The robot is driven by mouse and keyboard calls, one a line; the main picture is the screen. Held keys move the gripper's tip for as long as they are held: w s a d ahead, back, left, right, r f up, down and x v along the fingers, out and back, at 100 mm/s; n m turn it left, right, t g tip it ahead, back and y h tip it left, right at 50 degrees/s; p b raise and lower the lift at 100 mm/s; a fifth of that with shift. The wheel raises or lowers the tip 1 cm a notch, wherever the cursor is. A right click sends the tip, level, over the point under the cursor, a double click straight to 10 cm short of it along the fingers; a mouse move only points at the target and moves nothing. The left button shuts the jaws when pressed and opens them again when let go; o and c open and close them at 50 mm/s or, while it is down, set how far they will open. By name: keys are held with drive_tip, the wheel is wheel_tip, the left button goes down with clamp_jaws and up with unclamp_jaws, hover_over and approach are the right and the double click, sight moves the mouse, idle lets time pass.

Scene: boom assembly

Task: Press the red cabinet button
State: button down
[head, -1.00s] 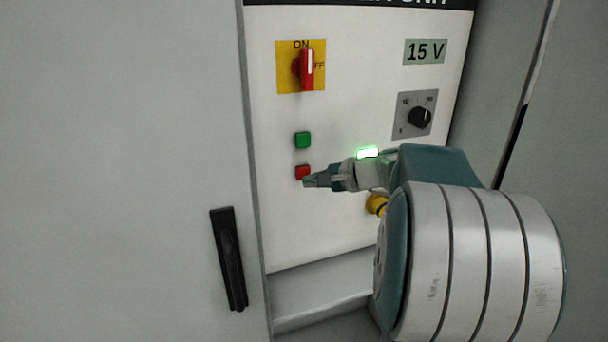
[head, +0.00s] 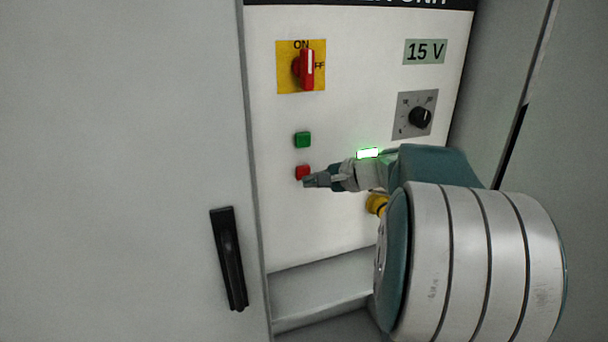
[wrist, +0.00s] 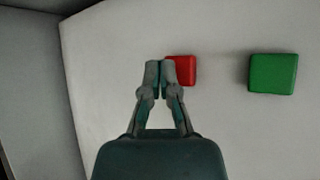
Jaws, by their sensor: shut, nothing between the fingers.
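The red button (head: 302,172) is a small square on the white panel, below the green button. In the wrist view the red button (wrist: 183,69) sits just right of my fingertips and is partly hidden behind them. My gripper (head: 308,181) is shut and empty, with its tips at the lower right edge of the red button in the head view. In the wrist view the two fingers of my gripper (wrist: 161,68) meet in front of the panel. I cannot tell whether the tips touch the button.
The green button (head: 303,140) is close above the red one, and also shows in the wrist view (wrist: 273,74). A red rotary switch (head: 306,69), black knob (head: 420,118), "15 V" display (head: 425,52) and yellow part (head: 376,204) are on the panel. The cabinet door handle (head: 229,259) is at left.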

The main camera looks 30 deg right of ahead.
drive_tip(key=shift+w, duration=0.15)
drive_tip(key=shift+w+d, duration=0.1)
drive_tip(key=shift+w, duration=0.15)
drive_tip(key=shift+w+d, duration=0.15)
drive_tip(key=shift+w, duration=0.3)
idle(0.9)
drive_tip(key=shift+s, duration=0.15)
drive_tip(key=shift+s+a+r, duration=0.1)
drive_tip(key=shift+s+a, duration=0.15)
drive_tip(key=shift+s, duration=0.5)
drive_tip(key=shift+s, duration=0.1)
drive_tip(key=shift+s+a, duration=0.2)
drive_tip(key=shift+s, duration=0.6)
drive_tip(key=shift+s+a, duration=0.25)
drive_tip(key=shift+s, duration=0.5)
drive_tip(key=shift+s+a, duration=0.2)
drive_tip(key=shift+s, duration=0.6)
